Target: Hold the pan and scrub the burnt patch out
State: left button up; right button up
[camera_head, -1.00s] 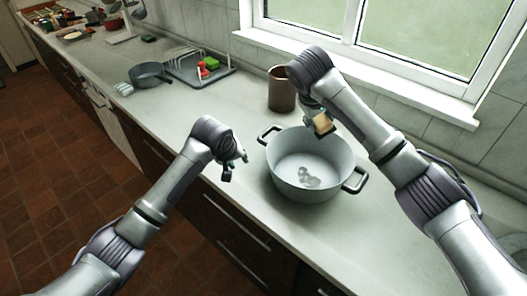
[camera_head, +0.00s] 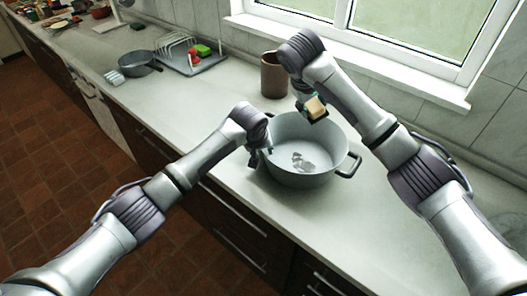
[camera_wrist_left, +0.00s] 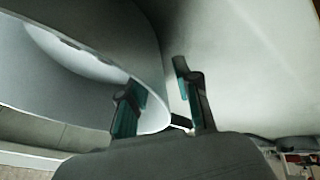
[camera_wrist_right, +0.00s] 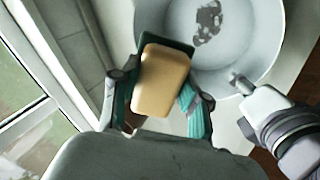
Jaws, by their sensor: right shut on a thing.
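The pan (camera_head: 318,135) is a pale grey enamel pot with dark side handles, standing upright on the counter. A dark burnt patch (camera_head: 302,163) lies on its inside bottom; it also shows in the right wrist view (camera_wrist_right: 208,22). My left gripper (camera_head: 262,150) is at the pan's left side, covering that handle. In the left wrist view its fingers (camera_wrist_left: 162,100) are apart, one on each side of the pan's rim (camera_wrist_left: 158,128). My right gripper (camera_head: 310,108) is shut on a tan sponge with a dark green side (camera_wrist_right: 162,80), held above the pan's far side, apart from the patch.
A brown canister (camera_head: 274,76) stands behind the pan, near the window wall. A grey saucepan (camera_head: 138,63) and a dish rack (camera_head: 187,66) with red and green items stand further left on the counter (camera_head: 200,105). The counter's front edge is close to the pan.

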pick_arm(q)
jog(key=shift+x, duration=1.1)
grip_shut()
